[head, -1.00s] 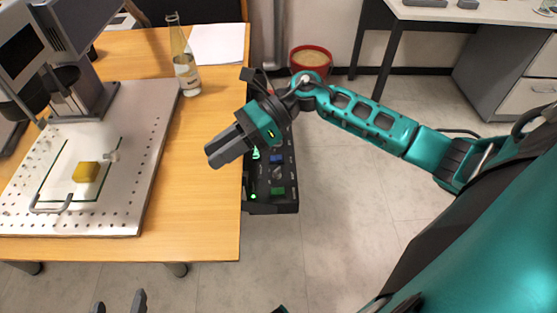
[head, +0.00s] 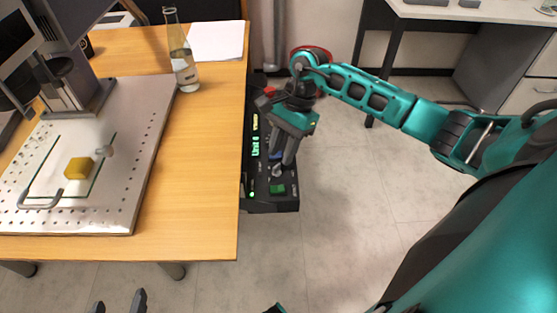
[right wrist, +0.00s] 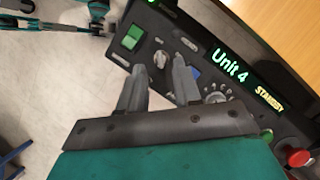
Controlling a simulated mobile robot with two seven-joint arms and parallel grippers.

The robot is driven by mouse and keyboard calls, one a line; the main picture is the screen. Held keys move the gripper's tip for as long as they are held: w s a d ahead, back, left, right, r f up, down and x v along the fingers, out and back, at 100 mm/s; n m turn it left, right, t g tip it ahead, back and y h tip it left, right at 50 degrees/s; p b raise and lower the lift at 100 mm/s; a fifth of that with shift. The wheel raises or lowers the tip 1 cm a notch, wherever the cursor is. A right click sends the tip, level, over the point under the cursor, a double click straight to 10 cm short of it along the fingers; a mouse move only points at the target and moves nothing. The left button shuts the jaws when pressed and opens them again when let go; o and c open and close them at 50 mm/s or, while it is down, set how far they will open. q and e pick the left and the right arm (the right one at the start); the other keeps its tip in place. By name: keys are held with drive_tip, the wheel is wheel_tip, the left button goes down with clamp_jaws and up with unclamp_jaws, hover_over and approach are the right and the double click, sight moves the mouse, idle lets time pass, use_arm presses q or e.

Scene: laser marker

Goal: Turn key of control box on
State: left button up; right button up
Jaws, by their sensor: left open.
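The black control box (head: 271,205) hangs at the table's right edge. In the right wrist view its panel (right wrist: 262,100) has a lit display reading "Unit 4" and "STANDBY". A small silver key (right wrist: 161,59) shows on the panel, beside the green switch (right wrist: 132,37). My right gripper (head: 281,167) points down at the panel. In the right wrist view my right gripper (right wrist: 158,64) is open, its fingertips on either side of the key with gaps; whether they touch the panel I cannot tell. My left gripper (head: 118,301) is open at the bottom edge, only its fingertips showing.
A blue button (right wrist: 196,73), a dial (right wrist: 216,97) and a red stop button (right wrist: 298,157) are close by on the panel. The wooden table (head: 205,190) holds a metal plate (head: 95,215) with a yellow block (head: 79,167), and a glass bottle (head: 184,67).

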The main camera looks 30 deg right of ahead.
sight(277, 166)
drive_tip(key=shift+x, duration=1.7)
clamp_jaws()
drive_tip(key=shift+r, duration=0.1)
